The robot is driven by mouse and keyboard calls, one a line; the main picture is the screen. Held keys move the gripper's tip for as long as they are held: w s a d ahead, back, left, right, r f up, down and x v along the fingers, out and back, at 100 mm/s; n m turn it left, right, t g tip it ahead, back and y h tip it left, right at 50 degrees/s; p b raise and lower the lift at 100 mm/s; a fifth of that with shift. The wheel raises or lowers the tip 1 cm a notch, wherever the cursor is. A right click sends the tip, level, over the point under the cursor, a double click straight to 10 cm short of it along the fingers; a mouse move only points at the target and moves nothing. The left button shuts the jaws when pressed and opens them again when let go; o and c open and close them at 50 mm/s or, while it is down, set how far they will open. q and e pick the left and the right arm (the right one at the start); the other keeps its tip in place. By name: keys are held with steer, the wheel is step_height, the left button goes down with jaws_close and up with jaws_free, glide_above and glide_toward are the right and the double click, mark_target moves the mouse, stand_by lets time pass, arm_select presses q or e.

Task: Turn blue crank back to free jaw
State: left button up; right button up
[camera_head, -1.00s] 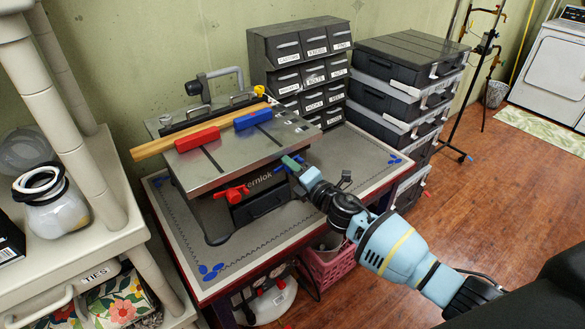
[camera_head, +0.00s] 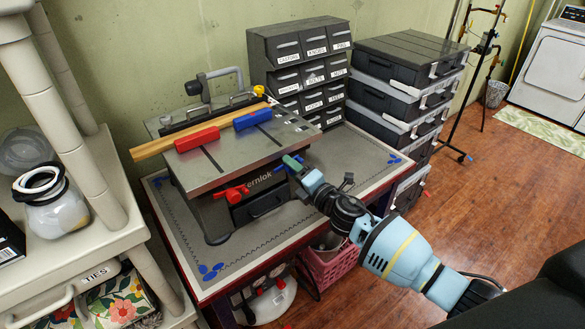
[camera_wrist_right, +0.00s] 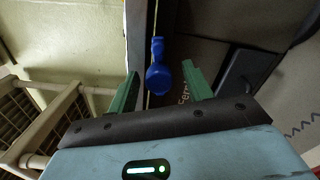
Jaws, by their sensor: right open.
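A steel-topped machine (camera_head: 213,152) stands on the workbench. A red block (camera_head: 197,139) and a blue block (camera_head: 252,119) sit on its top against a long wooden strip (camera_head: 150,150). A red crank (camera_head: 232,193) is on the machine's front. The blue crank (camera_wrist_right: 158,78) shows in the right wrist view, between the green fingers. My left gripper is out of view.
Labelled drawers (camera_head: 305,65) and stacked dark cases (camera_head: 408,75) stand behind and to the right. A pale shelf unit (camera_head: 110,225) is at the left. A pink basket (camera_head: 330,265) is under the bench.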

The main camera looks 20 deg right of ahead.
steer(key=v, duration=0.6)
steer(key=shift+s+d, duration=0.15)
steer(key=shift+s, duration=0.25)
steer(key=s+a+f+m+g+h, duration=0.2)
steer(key=s+f+m+g+h, duration=0.1)
steer(key=s+f+m, duration=1.1)
steer(key=s+f+m+g, duration=0.2)
steer(key=s+f+m, duration=0.3)
steer(key=s, duration=0.6)
steer(key=s+d+f+m+g+h, duration=0.1)
steer(key=s+f+m+g, duration=0.2)
steer(key=s, duration=0.9)
step_height(320, 180, down, 2)
steer(key=shift+s+f+m, duration=0.15)
steer(key=shift+s+m, duration=0.15)
steer(key=shift+m, duration=0.7)
